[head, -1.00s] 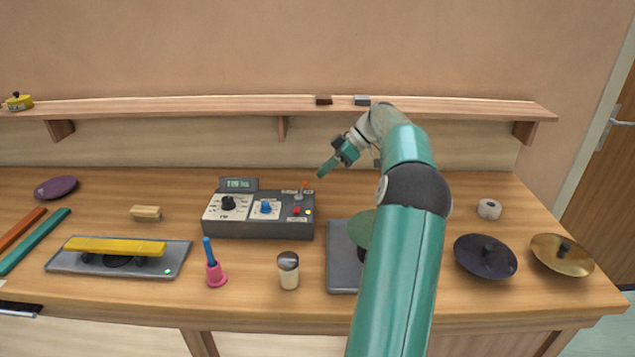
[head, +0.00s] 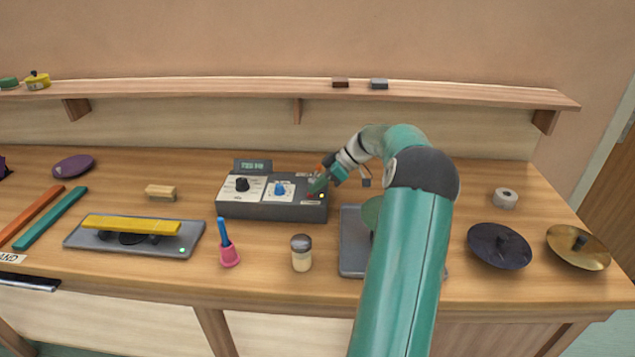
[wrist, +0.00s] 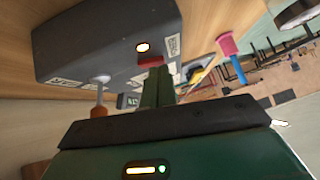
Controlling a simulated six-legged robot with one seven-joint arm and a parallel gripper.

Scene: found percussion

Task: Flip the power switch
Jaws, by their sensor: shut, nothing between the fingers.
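The dark grey control box (head: 270,209) stands on the bench, with a black dial (head: 243,184), a blue dial (head: 280,189) and a small display. In the wrist view the box (wrist: 100,38) fills the upper left. An orange-tipped toggle lever (wrist: 99,95) sticks out of its panel, near a red button (wrist: 150,60) and a lit lamp (wrist: 143,47). My gripper (head: 317,187) is shut and empty at the right end of the panel. In the wrist view its fingertips (wrist: 154,70) are at the red button, with the lever to their left. I cannot tell whether they touch the button.
A shaker (head: 301,253) and a pink-based bell with a blue handle (head: 228,251) stand in front of the box. A grey plate (head: 352,245) lies partly under my arm. Cymbals (head: 498,246) lie at right. A shelf (head: 220,87) runs along the wall behind.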

